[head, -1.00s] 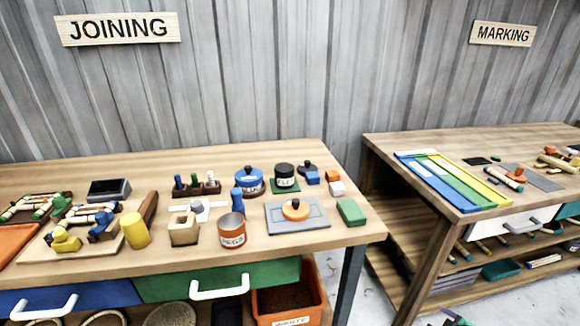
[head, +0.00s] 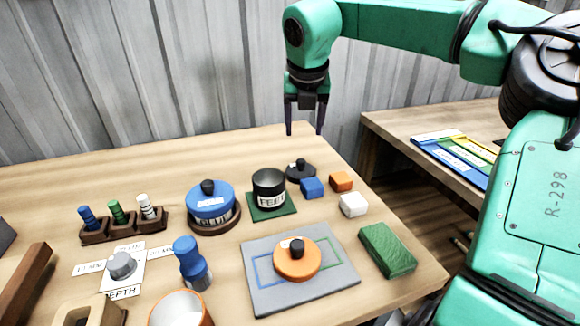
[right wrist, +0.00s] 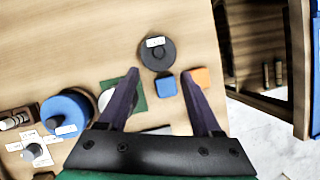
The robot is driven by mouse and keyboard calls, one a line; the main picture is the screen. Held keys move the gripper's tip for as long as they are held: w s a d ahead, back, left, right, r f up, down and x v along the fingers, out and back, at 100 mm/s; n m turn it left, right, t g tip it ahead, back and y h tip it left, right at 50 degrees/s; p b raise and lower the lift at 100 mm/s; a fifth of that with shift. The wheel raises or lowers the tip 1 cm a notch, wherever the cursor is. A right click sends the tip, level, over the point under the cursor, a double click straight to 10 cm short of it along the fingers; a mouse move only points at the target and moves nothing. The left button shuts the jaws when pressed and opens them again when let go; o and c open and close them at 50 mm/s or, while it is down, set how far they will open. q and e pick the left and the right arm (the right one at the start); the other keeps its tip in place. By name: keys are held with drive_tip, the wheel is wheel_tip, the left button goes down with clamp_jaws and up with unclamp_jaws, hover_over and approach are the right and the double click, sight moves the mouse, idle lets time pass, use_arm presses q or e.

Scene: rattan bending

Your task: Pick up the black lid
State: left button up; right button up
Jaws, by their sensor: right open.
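The black lid (head: 300,170) is a flat dark disc with a small knob. My right gripper (head: 305,130) is open and empty, pointing down above the lid at the back of the table. Its two dark fingers also show in the right wrist view (right wrist: 163,78). My left gripper is not in view.
A blue cube (head: 312,187), an orange cube (head: 341,181) and a white cube (head: 353,204) stand close in front of the lid. A blue pot labelled GLUE (head: 211,202) is at left. An orange lid (head: 297,260) lies on a grey mat (head: 262,298); a green block (head: 387,250) is at right.

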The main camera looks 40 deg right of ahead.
approach(301, 160)
drive_tip(key=f, duration=0.1)
drive_tip(key=p+x, duration=0.1)
drive_tip(key=x, duration=0.6)
drive_tip(key=shift+w+d, duration=0.1)
drive_tip(key=shift+w+d+f, duration=0.1)
drive_tip(key=shift+w+f, duration=0.15)
drive_tip(key=shift+f, duration=0.2)
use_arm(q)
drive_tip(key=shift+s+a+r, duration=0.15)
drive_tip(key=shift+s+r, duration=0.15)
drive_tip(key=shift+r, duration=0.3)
use_arm(e)
drive_tip(key=shift+s+r, duration=0.1)
clamp_jaws()
